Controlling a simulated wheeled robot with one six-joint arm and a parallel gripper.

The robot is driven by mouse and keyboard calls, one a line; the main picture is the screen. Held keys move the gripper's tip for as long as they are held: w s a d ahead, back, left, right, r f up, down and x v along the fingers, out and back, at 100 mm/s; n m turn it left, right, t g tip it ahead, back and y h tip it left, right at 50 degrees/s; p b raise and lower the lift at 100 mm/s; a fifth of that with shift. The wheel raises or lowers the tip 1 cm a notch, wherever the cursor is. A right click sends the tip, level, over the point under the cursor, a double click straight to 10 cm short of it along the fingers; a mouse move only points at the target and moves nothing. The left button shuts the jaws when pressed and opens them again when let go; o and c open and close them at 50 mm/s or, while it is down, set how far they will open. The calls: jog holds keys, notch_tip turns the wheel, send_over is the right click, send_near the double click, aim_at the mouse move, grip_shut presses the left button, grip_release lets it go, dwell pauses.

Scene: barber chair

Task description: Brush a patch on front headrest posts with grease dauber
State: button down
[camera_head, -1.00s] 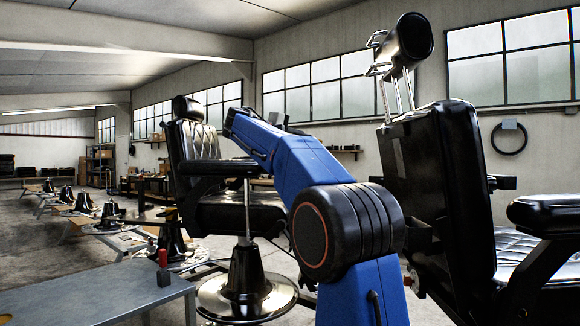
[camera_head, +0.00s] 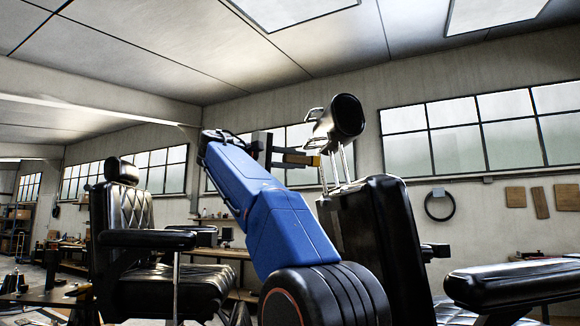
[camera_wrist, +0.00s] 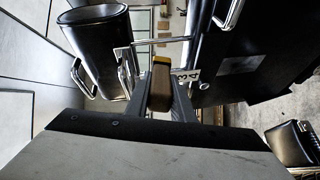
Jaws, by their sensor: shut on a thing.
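The chrome headrest posts (camera_head: 344,161) of the near black chair rise from its backrest (camera_head: 372,235) to a dark, round-ended headrest (camera_head: 346,116). My gripper (camera_head: 297,158) is at the left of the posts, at mid-height, pointing right. It is shut on the grease dauber, a brown block with a yellowish end (camera_wrist: 160,88) in the wrist view. The dauber's tip is close to the posts; I cannot tell whether it touches. The wrist view also shows the headrest (camera_wrist: 98,38) at upper left and chrome bars (camera_wrist: 150,42) just beyond the dauber.
The near chair's armrest (camera_head: 515,281) juts out at lower right. A second black chair (camera_head: 122,220) stands at the left. A black ring (camera_head: 440,205) hangs on the back wall beside wooden boards (camera_head: 541,202). Open air lies above the headrest.

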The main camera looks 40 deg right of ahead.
aim_at(312, 163)
jog(key=shift+s+d+f, duration=0.15)
jog(key=shift+s+d, duration=0.3)
jog(key=shift+d, duration=0.3)
jog(key=shift+s+d+f, duration=0.15)
jog(key=shift+s+d, duration=0.35)
jog(key=shift+d, duration=0.2)
jog(key=shift+s+d+f, duration=0.15)
jog(key=shift+s+d, duration=0.3)
jog(key=shift+d, duration=0.3)
jog(key=shift+s+d+f, duration=0.15)
jog(key=shift+s+d, duration=0.2)
jog(key=shift+d, duration=0.2)
jog(key=shift+s+d+f, duration=0.1)
jog(key=shift+s+d, duration=0.25)
jog(key=shift+d, duration=0.2)
